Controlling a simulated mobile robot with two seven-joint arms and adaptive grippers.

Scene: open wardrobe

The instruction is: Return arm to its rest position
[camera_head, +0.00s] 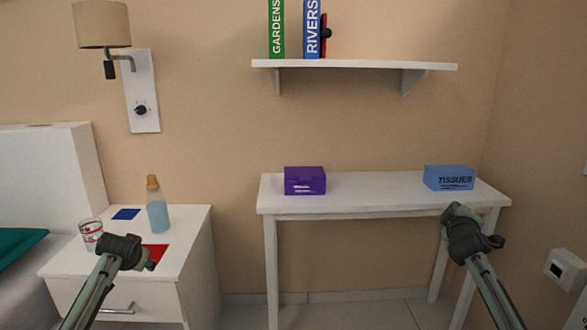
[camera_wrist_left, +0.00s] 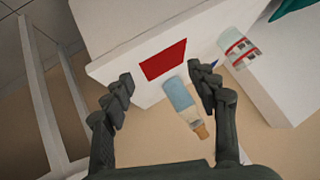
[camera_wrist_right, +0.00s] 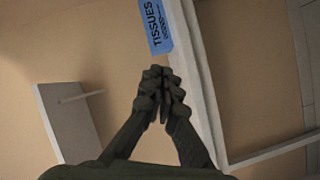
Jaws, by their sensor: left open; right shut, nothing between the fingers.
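My right gripper (camera_head: 466,222) is in front of the white table's right end in the head view, below the blue tissue box. In the right wrist view its fingers (camera_wrist_right: 160,82) are shut together with nothing between them. My left gripper (camera_head: 128,245) is over the front of the white nightstand in the head view. In the left wrist view its fingers (camera_wrist_left: 160,85) are spread apart and empty. The red square (camera_wrist_left: 162,60) and the bottle (camera_wrist_left: 183,100) show beyond and between those fingers, apart from them.
The white table (camera_head: 375,186) bears a purple box (camera_head: 305,181) and the blue tissue box (camera_head: 449,178). The nightstand (camera_head: 192,222) bears a bottle (camera_head: 157,208), a glass (camera_head: 91,234), a blue square (camera_head: 126,214) and the red square (camera_head: 156,253). A shelf (camera_head: 350,64) with books hangs above.

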